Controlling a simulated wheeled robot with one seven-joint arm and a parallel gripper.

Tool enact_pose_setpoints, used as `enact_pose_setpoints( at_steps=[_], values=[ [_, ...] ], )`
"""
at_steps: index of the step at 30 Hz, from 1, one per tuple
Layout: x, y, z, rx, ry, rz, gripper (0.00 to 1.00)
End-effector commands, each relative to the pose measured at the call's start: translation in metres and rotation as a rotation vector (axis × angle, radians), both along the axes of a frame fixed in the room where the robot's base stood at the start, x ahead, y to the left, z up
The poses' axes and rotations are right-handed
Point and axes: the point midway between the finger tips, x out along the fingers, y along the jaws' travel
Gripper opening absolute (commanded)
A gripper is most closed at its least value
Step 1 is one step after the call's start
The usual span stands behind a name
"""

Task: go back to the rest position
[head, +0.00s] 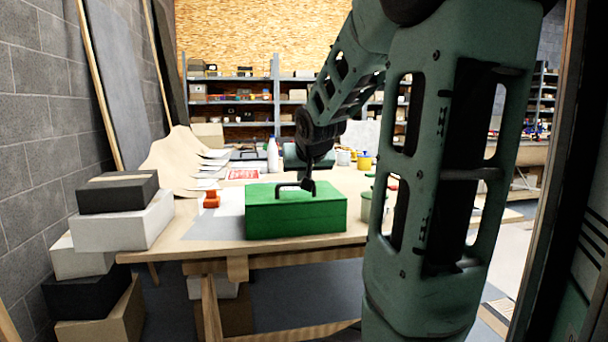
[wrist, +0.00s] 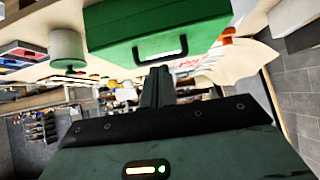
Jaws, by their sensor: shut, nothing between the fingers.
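My gripper (head: 308,186) is over the table, close to the green box (head: 295,215), near its top and handle in the head view. The fingers are together with nothing between them. In the wrist view, my gripper (wrist: 160,72) shows as dark closed fingers pointing at the green box (wrist: 150,20), near its dark handle (wrist: 162,50). I cannot tell whether the fingers touch the box. My own arm covers the right part of the head view.
The wooden table (head: 190,240) also holds an orange object (head: 211,199), a white bottle (head: 273,155), a red item (head: 243,174) and a pale canister (head: 366,207) close beside the box. Stacked boxes (head: 120,220) stand at the left. Shelves (head: 235,102) line the back.

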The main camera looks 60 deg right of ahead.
Motion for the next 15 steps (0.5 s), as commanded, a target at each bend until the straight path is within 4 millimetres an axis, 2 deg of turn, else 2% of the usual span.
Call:
enact_pose_setpoints(
  at_steps=[6, 14, 15],
  values=[
    [-0.008, 0.009, 0.0, -0.002, 0.0, 0.0, 0.0],
    [-0.008, 0.01, 0.0, -0.001, 0.001, 0.0, 0.0],
    [-0.004, 0.015, 0.0, 0.003, 0.007, 0.015, 0.0]
  ],
)
